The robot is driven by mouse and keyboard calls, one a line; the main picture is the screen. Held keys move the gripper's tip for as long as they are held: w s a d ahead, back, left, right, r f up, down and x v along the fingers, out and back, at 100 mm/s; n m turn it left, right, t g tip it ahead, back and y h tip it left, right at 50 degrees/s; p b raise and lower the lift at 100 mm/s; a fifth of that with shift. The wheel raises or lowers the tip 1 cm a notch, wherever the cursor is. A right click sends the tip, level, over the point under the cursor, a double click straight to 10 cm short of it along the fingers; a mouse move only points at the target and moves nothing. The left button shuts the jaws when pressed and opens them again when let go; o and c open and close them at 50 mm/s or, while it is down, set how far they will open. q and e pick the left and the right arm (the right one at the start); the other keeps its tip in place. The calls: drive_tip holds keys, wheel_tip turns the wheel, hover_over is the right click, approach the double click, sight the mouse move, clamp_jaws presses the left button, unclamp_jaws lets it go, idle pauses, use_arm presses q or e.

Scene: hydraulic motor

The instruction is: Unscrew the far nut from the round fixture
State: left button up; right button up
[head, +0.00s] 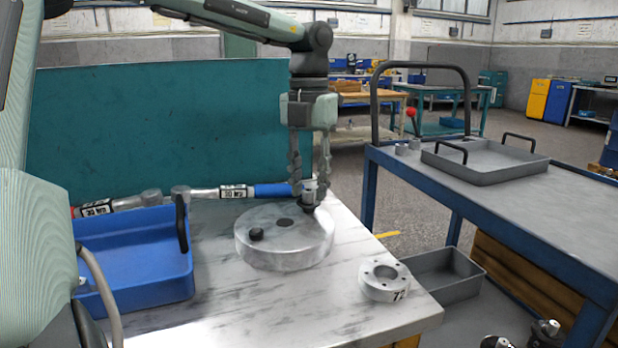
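The round fixture (285,252) is a thick pale marbled disc lying flat on the table, with a dark hole in its middle. A dark nut (256,234) sits on its near left part. The far nut (308,207) shows as a small dark shape at the disc's back right edge. My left gripper (310,192) points straight down directly over the far nut, its fingertips at the nut's height or just above. The fingers partly hide this nut, and I cannot tell whether they grip it.
A blue bin (140,290) stands left of the disc. Tools with a blue handle (272,190) lie along the back edge. A flanged ring (384,280) sits at the front right. A blue cart (520,215) with a grey tray (490,172) stands right.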

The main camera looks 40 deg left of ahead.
use_arm(q)
drive_tip(key=shift+r+m+p, duration=0.3)
drive_tip(key=shift+m+p, duration=0.15)
drive_tip(key=shift+m, duration=0.65)
drive_tip(key=m+p, duration=0.1)
drive_tip(key=m, duration=0.3)
drive_tip(key=shift+f, duration=0.1)
drive_tip(key=m+p, duration=0.1)
drive_tip(key=m, duration=0.1)
drive_tip(key=shift+f+m, duration=0.15)
drive_tip(key=shift+m, duration=0.15)
use_arm(e)
wheel_tip(320, 180, up, 4)
drive_tip(key=shift+f, duration=0.2)
use_arm(q)
drive_tip(key=shift+c, duration=0.4)
clamp_jaws()
drive_tip(key=shift+f+n+b, duration=0.1)
drive_tip(key=shift+n+b, duration=0.35)
drive_tip(key=shift+n, duration=0.05)
drive_tip(key=n+b, duration=0.1)
drive_tip(key=n, duration=0.1)
drive_tip(key=shift+n, duration=1.5)
use_arm(e)
drive_tip(key=shift+f, duration=1.1)
